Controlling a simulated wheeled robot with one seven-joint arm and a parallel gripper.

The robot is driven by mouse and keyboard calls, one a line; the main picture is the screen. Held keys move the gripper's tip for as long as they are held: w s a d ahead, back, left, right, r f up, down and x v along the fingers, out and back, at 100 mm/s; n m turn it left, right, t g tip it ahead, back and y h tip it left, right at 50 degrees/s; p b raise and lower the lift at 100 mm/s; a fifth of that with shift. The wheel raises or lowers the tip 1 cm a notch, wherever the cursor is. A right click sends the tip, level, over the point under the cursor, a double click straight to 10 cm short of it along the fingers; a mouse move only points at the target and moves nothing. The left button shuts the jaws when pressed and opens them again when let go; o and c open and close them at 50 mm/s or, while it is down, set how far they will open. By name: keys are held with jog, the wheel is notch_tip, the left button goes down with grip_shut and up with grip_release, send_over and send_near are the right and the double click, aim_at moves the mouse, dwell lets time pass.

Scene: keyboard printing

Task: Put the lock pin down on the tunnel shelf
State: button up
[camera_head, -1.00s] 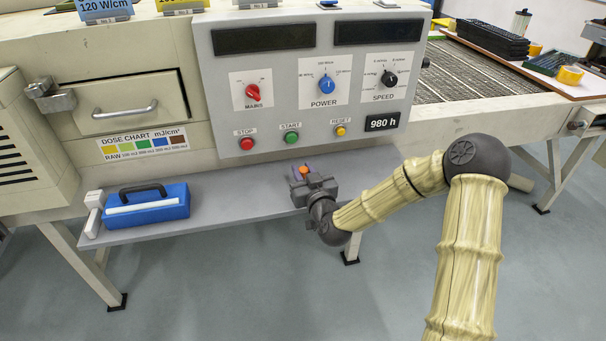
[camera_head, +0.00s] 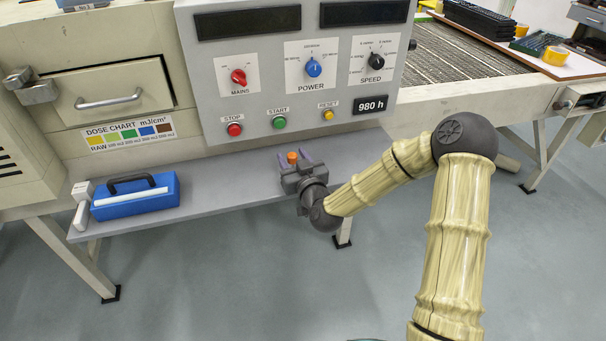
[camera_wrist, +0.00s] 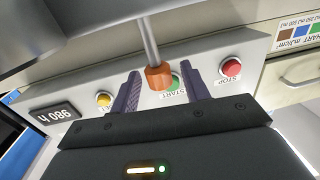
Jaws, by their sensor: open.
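The lock pin (camera_head: 292,157) shows as an orange cap in the head view, over the right part of the grey tunnel shelf (camera_head: 232,185). In the wrist view, the orange-capped lock pin (camera_wrist: 158,76) has a thin grey metal rod. My gripper (camera_head: 296,158) is open, with one purple finger on each side of the cap. In the wrist view, clear gaps show between the cap and both fingers of my gripper (camera_wrist: 162,88). The pin's far end and its contact with the shelf cannot be made out.
A blue case (camera_head: 135,197) with a black handle and a white-grey tool (camera_head: 82,205) are at the shelf's left end. The control panel (camera_head: 290,75) with knobs and buttons is just above and behind my gripper. The shelf between case and gripper is clear.

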jog(key=p+v, duration=0.4)
jog(key=v, duration=0.7)
jog(key=shift+s, duration=0.2)
dwell(0.4)
jog(key=s+d+f+n+g+h, duration=0.1)
jog(key=s+d+f+g+h, duration=0.4)
jog(key=g, duration=0.4)
jog(key=s+d+r+m+g+h, duration=0.1)
jog(key=s+d+r+m+g, duration=0.1)
jog(key=s+d+r, duration=0.2)
jog(key=s+d+r+m+g, duration=0.3)
jog(key=s+d, duration=0.1)
jog(key=s, duration=0.4)
jog(key=shift+d+r+h, duration=0.25)
jog(key=shift+r+h, duration=0.1)
jog(key=shift+h, duration=0.05)
